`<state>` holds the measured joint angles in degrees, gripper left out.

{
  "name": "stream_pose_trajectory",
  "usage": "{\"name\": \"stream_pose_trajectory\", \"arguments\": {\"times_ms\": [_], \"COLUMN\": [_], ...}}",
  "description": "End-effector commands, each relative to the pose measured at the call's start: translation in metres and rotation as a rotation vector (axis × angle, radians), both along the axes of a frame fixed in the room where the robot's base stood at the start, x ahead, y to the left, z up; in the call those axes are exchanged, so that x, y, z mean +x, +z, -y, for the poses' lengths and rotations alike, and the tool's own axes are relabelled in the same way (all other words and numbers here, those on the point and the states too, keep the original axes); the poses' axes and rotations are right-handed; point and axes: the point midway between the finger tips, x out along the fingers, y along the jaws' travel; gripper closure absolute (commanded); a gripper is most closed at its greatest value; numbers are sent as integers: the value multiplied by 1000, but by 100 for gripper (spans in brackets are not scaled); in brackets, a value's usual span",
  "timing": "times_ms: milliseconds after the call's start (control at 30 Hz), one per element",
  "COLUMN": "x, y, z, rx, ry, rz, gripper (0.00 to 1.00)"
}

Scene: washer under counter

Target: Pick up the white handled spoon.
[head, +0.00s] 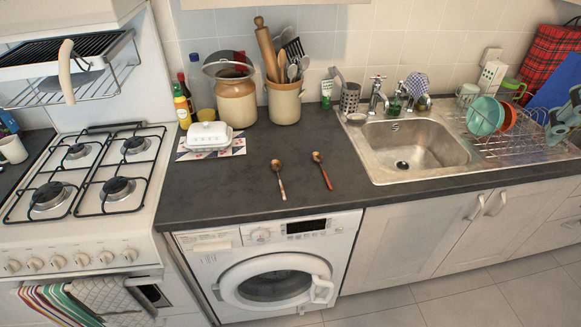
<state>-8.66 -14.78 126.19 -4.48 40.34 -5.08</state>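I cannot make out my gripper in this view.
A white butter dish (208,136) stands behind left of the spoons. A lidded jar (236,98) and utensil crock (284,102) stand at the back. The stove (88,232) is left, the sink (416,148) right. The counter (232,190) around the spoons is clear.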

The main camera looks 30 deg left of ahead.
Motion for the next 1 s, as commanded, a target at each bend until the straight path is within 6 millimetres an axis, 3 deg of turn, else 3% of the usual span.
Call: {"name": "stream_pose_trajectory", "arguments": {"times_ms": [433,1000], "x": [110,235], "y": [43,71], "z": [-54,-146], "rx": [-36,-75], "ry": [123,280], "rz": [71,156], "gripper": [75,75]}}
